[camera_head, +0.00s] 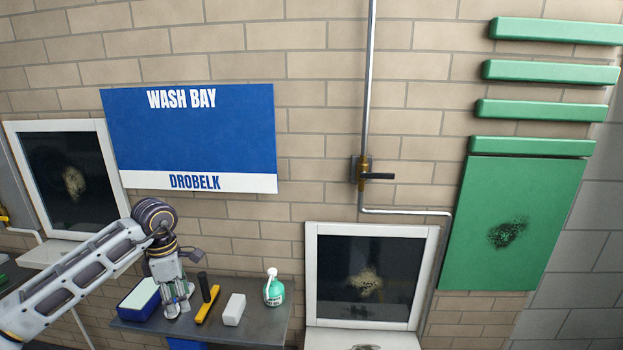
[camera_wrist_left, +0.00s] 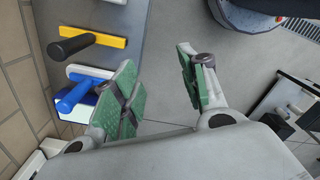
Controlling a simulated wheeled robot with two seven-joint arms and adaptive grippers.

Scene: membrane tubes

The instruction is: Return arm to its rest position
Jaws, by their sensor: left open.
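My left arm (camera_head: 75,275) comes in from the left in the head view, bent at the dark elbow-like joint, with its gripper (camera_head: 178,300) hanging down in front of the grey shelf (camera_head: 255,325). In the left wrist view the gripper (camera_wrist_left: 162,80) is open, with green-padded fingers apart and nothing between them. A blue-handled white tool (camera_wrist_left: 78,95) lies beside one finger, and a yellow tool with a black handle (camera_wrist_left: 100,38) lies farther off on the shelf. My right arm and gripper are not in view.
A brick wall with a blue sign (camera_head: 190,130) and dark windows (camera_head: 370,270) stands behind. Open grey floor (camera_wrist_left: 185,25) shows beside the shelf.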

